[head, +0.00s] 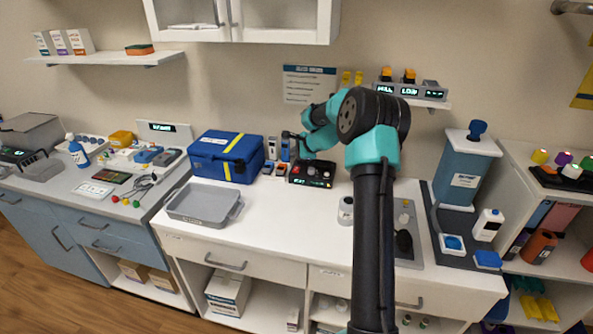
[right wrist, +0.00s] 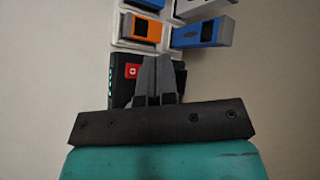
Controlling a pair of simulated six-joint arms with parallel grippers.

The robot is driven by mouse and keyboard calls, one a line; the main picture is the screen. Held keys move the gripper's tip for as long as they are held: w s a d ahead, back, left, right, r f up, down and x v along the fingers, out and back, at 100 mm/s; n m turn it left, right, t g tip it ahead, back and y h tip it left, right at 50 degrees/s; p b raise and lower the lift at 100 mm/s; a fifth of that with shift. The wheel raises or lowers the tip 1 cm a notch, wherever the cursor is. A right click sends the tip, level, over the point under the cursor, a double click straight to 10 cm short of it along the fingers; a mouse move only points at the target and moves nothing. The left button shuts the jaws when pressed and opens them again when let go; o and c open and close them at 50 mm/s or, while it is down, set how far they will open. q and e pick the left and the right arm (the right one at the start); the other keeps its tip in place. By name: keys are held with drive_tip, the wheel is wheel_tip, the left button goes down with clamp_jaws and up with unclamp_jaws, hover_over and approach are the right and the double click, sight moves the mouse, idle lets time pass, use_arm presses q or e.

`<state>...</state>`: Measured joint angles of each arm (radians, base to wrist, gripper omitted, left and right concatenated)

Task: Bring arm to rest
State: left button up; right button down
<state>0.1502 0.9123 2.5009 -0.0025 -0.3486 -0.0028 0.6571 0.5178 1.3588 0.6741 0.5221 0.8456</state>
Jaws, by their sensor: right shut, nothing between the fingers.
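My right arm (head: 372,215), black and teal, rises from the bottom of the head view and bends over the back of the white counter. Its gripper (head: 288,135) hangs in the air near the wall, above and behind a black box with buttons and a lit display (head: 311,174). In the right wrist view the gripper's grey fingers (right wrist: 155,72) are together with nothing between them. A black box with a red square (right wrist: 130,74) shows partly behind the fingers. My left gripper is not in view.
A blue case (head: 222,155) and a grey tray (head: 203,202) stand left of the arm. Orange (right wrist: 143,30) and blue (right wrist: 203,33) devices sit in a white rack past the fingers. A wall cabinet (head: 285,20) hangs above. The counter's front middle (head: 290,225) is clear.

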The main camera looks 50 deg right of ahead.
drive_tip(key=w+a+f+n, duration=0.1)
drive_tip(key=a+n, duration=0.4)
drive_tip(key=a, duration=0.8)
drive_tip(key=w+a+f+n, duration=0.1)
drive_tip(key=a+n, duration=0.4)
drive_tip(key=a, duration=0.9)
drive_tip(key=w+a+f+n+t, duration=0.1)
drive_tip(key=a+n, duration=0.3)
drive_tip(key=a, duration=0.9)
drive_tip(key=shift+a+f+n, duration=0.3)
drive_tip(key=shift+f+n, duration=0.1)
drive_tip(key=shift+f, duration=0.4)
drive_tip(key=s+a+f+n+g+y, duration=0.25)
drive_tip(key=s+a+f+n, duration=0.3)
drive_tip(key=s+f, duration=0.55)
drive_tip(key=s+f+n+g, duration=0.2)
drive_tip(key=s+f+g, duration=0.5)
drive_tip(key=s+f, duration=0.8)
drive_tip(key=s+y, duration=0.1)
drive_tip(key=s, duration=0.1)
drive_tip(key=shift+s+a+f, duration=0.15)
drive_tip(key=shift+s+a, duration=0.2)
